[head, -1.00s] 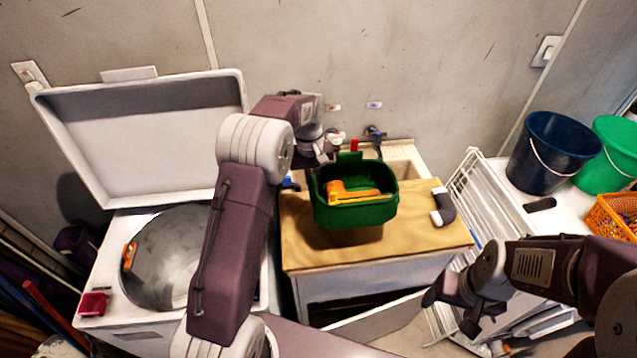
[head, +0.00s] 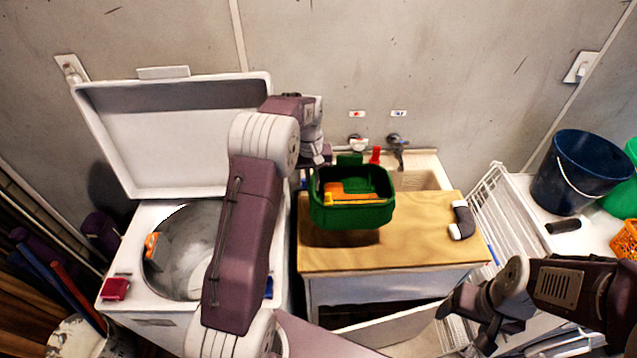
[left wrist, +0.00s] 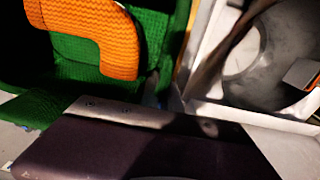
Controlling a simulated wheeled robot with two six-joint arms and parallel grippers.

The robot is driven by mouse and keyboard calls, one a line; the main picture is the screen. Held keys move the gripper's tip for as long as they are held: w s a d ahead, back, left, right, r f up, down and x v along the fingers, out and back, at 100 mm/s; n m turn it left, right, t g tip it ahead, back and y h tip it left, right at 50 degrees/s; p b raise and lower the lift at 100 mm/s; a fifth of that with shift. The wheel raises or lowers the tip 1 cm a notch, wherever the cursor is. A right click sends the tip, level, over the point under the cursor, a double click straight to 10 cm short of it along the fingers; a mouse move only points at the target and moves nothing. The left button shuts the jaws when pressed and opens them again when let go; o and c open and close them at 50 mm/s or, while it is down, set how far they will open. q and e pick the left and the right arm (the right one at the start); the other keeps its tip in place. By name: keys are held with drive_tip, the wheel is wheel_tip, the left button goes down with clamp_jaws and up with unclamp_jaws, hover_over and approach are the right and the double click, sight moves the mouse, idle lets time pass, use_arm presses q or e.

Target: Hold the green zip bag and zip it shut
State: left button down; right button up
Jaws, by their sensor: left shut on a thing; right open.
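An orange thing (head: 352,188) lies inside; both bag and orange thing (left wrist: 105,40) also show in the left wrist view. My left gripper (head: 318,168) is shut on the bag at its back left side; its fingertips are mostly hidden. A green tab (head: 349,159) stands up at the bag's back rim. I cannot make out the zip. My right gripper (head: 458,316) is open and empty, low at the right, well apart from the bag.
An open top-loading washer (head: 125,285) stands left. A white wire rack (head: 490,215) and dark blue bucket (head: 575,175) stand right.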

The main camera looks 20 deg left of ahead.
use_arm(q)
drive_tip(key=a, duration=0.3)
drive_tip(key=shift+s+p, duration=0.15)
drive_tip(key=shift+p, duration=0.25)
drive_tip(key=shift+f, duration=0.1)
drive_tip(key=shift+f+b, duration=3)
drive_tip(key=shift+f, duration=2.35)
